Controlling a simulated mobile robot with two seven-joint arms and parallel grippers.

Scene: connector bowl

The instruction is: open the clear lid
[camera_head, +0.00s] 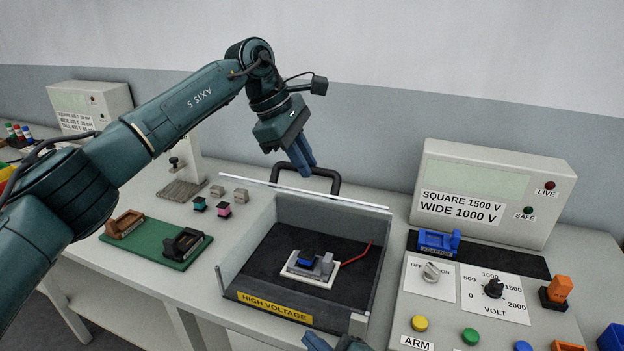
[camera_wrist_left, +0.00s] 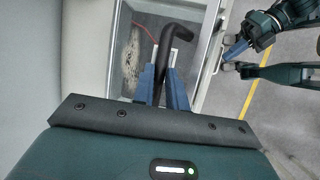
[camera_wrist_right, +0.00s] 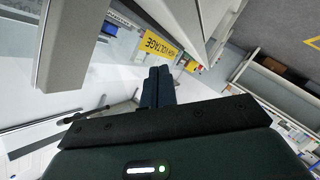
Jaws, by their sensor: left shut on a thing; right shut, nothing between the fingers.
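The grey high-voltage box (camera_head: 232,268) stands mid-bench, its inside in plain sight. The clear lid (camera_head: 345,199) shows mainly as a pale edge along the box's back top; its pane is hard to see and I cannot tell its exact angle. Its black handle (camera_head: 336,181) rises behind that edge. My left gripper (camera_head: 303,160) is shut on the handle, which also shows between the fingers in the left wrist view (camera_wrist_left: 182,30). My right gripper (camera_wrist_right: 158,76) is shut and empty near the box's front, below the yellow label (camera_head: 274,307); it is partly cut off in the head view.
Inside the box a white fixture (camera_head: 312,274) holds grey and blue parts, with a red wire. A control panel with a voltmeter box (camera_head: 490,190) stands right. A green tray (camera_head: 150,240) and small connectors (camera_head: 224,210) lie left. Bare bench lies between tray and box.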

